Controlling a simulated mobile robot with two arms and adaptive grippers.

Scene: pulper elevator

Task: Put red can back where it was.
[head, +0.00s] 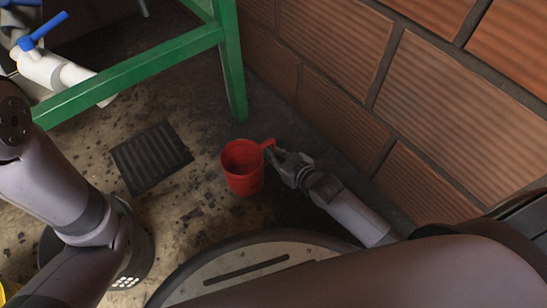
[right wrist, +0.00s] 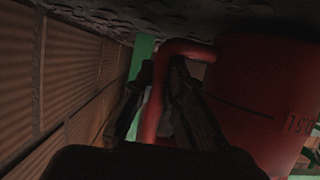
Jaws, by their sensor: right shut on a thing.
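The red can (head: 243,180) is an open-topped cylinder with a handle on its right side. It stands upright near the foot of the brick wall in the head view. My right gripper (head: 275,158) is at its right side, shut on the handle. In the right wrist view the can's wall (right wrist: 270,85) fills the right part, with dark markings on it. The handle (right wrist: 158,95) passes between the fingers of the right gripper (right wrist: 165,95). I cannot tell whether the can's base touches the floor. My left gripper is out of view.
A brick wall (head: 330,85) rises close behind and right of the can. A green metal frame (head: 232,70) has a leg just beyond it. A dark floor grate (head: 151,157) lies to the left. White piping with a blue valve handle (head: 43,30) is at upper left.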

